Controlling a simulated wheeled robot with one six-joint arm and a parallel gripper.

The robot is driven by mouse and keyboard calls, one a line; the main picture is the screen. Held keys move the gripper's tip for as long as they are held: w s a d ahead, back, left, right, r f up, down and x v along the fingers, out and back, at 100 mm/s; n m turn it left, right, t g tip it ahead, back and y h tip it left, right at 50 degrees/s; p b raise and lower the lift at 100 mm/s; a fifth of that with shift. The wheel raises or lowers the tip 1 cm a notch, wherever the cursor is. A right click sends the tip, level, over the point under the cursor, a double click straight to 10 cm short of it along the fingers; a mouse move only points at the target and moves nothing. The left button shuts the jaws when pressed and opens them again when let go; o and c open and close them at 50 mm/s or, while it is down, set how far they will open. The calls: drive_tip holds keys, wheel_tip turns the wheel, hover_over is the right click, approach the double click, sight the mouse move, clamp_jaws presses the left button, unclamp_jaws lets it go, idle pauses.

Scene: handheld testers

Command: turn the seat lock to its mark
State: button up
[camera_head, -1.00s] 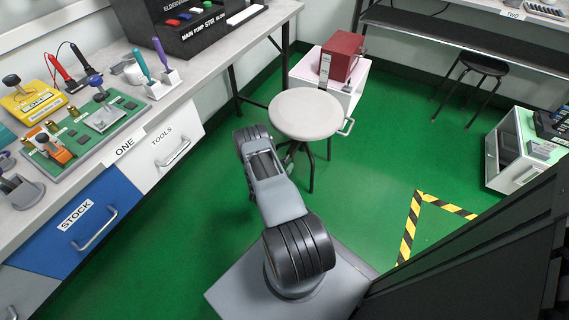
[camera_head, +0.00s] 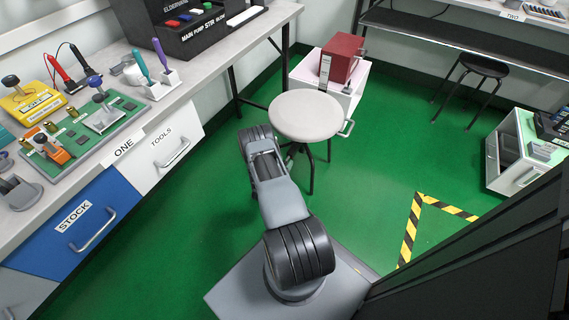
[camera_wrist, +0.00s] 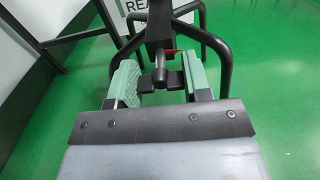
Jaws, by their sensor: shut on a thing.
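The seat lock (camera_wrist: 160,80), a small dark crossbar knob, is on the stool's post in the wrist view. My gripper (camera_wrist: 162,72) is shut on it, with one green pad at each end of the bar. A thin red mark (camera_wrist: 173,51) shows at the post just above the lock. The stool (camera_head: 305,115) has a round pale seat and dark legs in the head view. My arm reaches toward its underside there; the gripper and lock are hidden in that view.
A white cabinet with a red box (camera_head: 342,56) stands right behind the stool. The workbench (camera_head: 222,62) runs along the left. A second black stool (camera_head: 484,65) is at the back right. Green floor (camera_head: 385,155) is clear to the right, with a striped floor marking.

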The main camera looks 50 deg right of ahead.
drive_tip(key=shift+c, duration=0.7)
drive_tip(key=shift+n, duration=0.3)
drive_tip(key=shift+f+n+b, duration=0.1)
drive_tip(key=shift+n+b, duration=0.5)
drive_tip(key=shift+n, duration=0.5)
drive_tip(key=n+b, duration=0.1)
drive_tip(key=n, duration=0.5)
drive_tip(key=shift+w+b, duration=0.1)
drive_tip(key=shift+b, duration=0.25)
drive_tip(key=n, duration=0.4)
drive_tip(key=shift+n+b, duration=0.35)
drive_tip(key=shift+n, duration=2.35)
